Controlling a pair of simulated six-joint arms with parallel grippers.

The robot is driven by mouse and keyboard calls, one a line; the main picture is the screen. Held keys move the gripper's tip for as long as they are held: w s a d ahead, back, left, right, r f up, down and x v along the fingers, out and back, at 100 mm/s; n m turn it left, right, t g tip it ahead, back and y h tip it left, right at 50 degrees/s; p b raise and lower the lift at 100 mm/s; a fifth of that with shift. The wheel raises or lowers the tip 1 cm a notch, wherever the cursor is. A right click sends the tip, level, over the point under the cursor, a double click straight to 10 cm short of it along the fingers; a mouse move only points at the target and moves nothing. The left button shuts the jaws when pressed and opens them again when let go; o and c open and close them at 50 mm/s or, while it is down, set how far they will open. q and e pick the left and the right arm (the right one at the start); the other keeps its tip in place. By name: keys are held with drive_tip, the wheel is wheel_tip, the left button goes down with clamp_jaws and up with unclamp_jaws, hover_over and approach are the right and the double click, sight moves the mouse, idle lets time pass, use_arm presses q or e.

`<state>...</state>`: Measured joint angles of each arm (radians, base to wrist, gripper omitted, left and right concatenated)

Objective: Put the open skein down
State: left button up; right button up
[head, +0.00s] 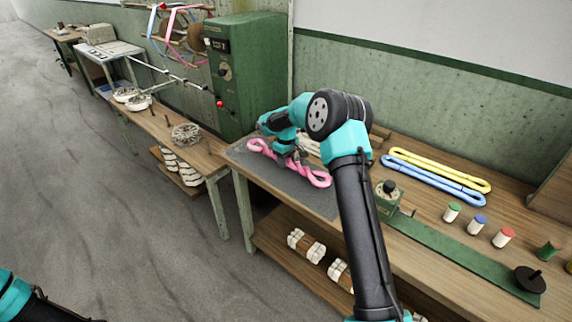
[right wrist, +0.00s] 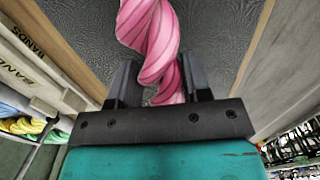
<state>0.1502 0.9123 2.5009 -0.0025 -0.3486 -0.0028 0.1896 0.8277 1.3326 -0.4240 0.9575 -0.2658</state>
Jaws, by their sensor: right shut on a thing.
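The pink skein (head: 318,179) is over the dark grey mat (head: 322,205) at the left end of the bench in the head view. It is long, with a loop at each end and twisted strands. My right gripper (head: 291,158) is shut on its middle. In the right wrist view the skein (right wrist: 150,40) runs between the two dark fingers (right wrist: 158,85). I cannot tell whether the skein touches the mat. Part of it is hidden behind my gripper. Only a piece of my left arm shows at the bottom left of the head view; its gripper is out of view.
A yellow skein (head: 440,168) and a blue skein (head: 432,180) lie right of my right arm. A small green device (head: 388,200), a green strip (head: 460,255) and several small spools stand nearer. A green machine (head: 245,75) stands behind left. The mat's front part is bare.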

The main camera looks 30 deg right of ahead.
drive_tip(key=shift+f, duration=1.1)
drive_tip(key=shift+f, duration=0.15)
drive_tip(key=o, duration=1)
wheel_tip(320, 180, up, 12)
drive_tip(key=shift+r, duration=0.15)
